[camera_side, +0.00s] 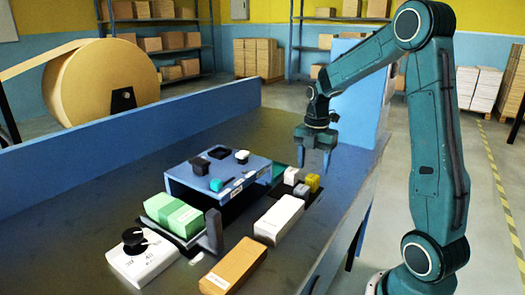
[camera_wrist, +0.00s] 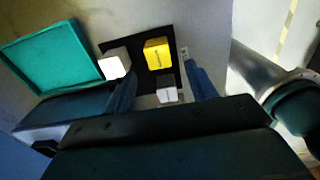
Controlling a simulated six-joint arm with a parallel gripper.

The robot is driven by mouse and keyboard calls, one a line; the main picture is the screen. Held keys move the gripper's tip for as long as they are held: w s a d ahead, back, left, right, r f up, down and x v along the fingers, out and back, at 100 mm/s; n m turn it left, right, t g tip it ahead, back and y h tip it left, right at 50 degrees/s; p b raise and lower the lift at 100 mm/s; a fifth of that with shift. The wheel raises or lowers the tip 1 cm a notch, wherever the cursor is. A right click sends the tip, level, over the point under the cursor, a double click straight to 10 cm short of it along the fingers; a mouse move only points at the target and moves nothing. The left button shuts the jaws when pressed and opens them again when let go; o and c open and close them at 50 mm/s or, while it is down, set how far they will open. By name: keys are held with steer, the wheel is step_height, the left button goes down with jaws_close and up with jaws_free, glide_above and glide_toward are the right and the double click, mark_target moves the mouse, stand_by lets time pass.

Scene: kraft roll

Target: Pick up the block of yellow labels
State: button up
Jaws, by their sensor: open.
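The block of yellow labels (camera_side: 313,182) stands on a small black mat (camera_side: 317,196) near the right edge of the table. In the wrist view the yellow block (camera_wrist: 157,53) lies between the lines of the two fingers, near their tips. A white block (camera_wrist: 115,67) is at its left and a grey block (camera_wrist: 166,95) is nearer my wrist; both also share the mat. My gripper (camera_side: 314,167) points down above the blocks, open and empty. In the wrist view my gripper (camera_wrist: 160,63) shows both fingers apart, with the left finger close to the white block.
A teal tray (camera_wrist: 45,58) lies left of the mat. In the side view a blue stand (camera_side: 185,178) with small parts, a long white box (camera_side: 279,219), a brown box (camera_side: 233,266), green packs (camera_side: 174,215) and a white dial box (camera_side: 142,258) crowd the table.

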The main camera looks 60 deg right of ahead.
mark_target(312, 177)
steer(key=shift+d+f, duration=0.15)
steer(key=shift+f, duration=2.35)
steer(key=c, duration=1.1)
steer(key=shift+o, duration=0.2)
steer(key=shift+r, duration=0.15)
step_height(312, 177, up, 20)
steer(key=shift+w, duration=0.2)
